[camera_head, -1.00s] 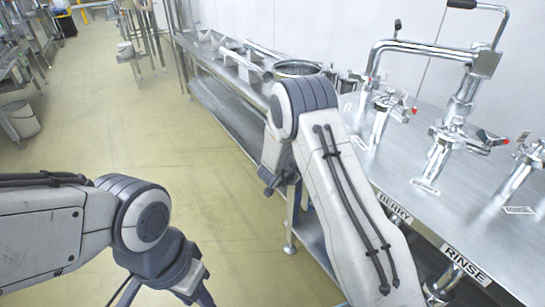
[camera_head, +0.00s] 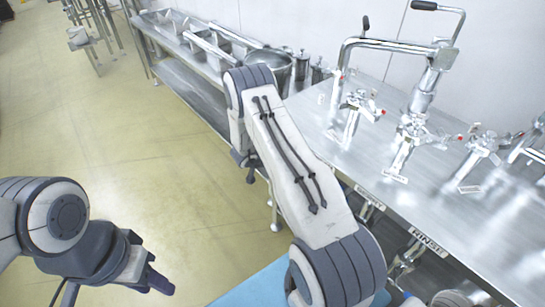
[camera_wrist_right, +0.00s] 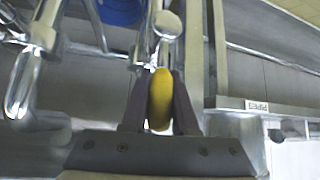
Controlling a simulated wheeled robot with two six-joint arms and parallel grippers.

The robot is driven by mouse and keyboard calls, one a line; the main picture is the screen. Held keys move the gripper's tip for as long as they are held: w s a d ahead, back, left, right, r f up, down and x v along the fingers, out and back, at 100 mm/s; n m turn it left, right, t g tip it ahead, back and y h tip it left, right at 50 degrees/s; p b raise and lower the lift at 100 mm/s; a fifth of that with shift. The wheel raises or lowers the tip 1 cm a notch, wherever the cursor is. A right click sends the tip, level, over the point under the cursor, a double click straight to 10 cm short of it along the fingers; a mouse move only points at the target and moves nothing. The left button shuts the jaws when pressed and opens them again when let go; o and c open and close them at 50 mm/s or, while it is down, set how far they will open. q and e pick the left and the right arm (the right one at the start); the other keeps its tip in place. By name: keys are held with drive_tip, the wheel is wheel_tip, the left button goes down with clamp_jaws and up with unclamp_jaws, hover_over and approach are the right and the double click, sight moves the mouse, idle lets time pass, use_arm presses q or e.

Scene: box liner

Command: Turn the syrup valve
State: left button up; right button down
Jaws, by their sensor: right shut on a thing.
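In the right wrist view, a yellow handle (camera_wrist_right: 160,98) sits between the two dark fingers of my right gripper (camera_wrist_right: 160,100), which is shut on it. A shiny metal stem and round end (camera_wrist_right: 168,24) lie just beyond the handle. I cannot tell which label belongs to this valve. In the head view my right gripper is hidden behind my right arm and the bench edge. My left gripper (camera_head: 158,284) hangs over the floor at the lower left, away from the bench. Its jaw opening cannot be made out.
A steel bench (camera_head: 440,225) carries several chrome taps (camera_head: 408,135) with red-tipped levers. Labels on its front edge read BERRY (camera_head: 370,197) and RINSE (camera_head: 430,242). A metal pot (camera_head: 268,66) stands at its far end. A blue surface (camera_head: 265,288) shows below.

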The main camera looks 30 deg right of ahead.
drive_tip(key=shift+d, duration=0.15)
drive_tip(key=c, duration=0.7)
unclamp_jaws()
drive_tip(key=shift+a+r, duration=0.1)
drive_tip(key=shift+a, duration=0.1)
drive_tip(key=v, duration=1)
drive_tip(key=shift+a+r, duration=0.1)
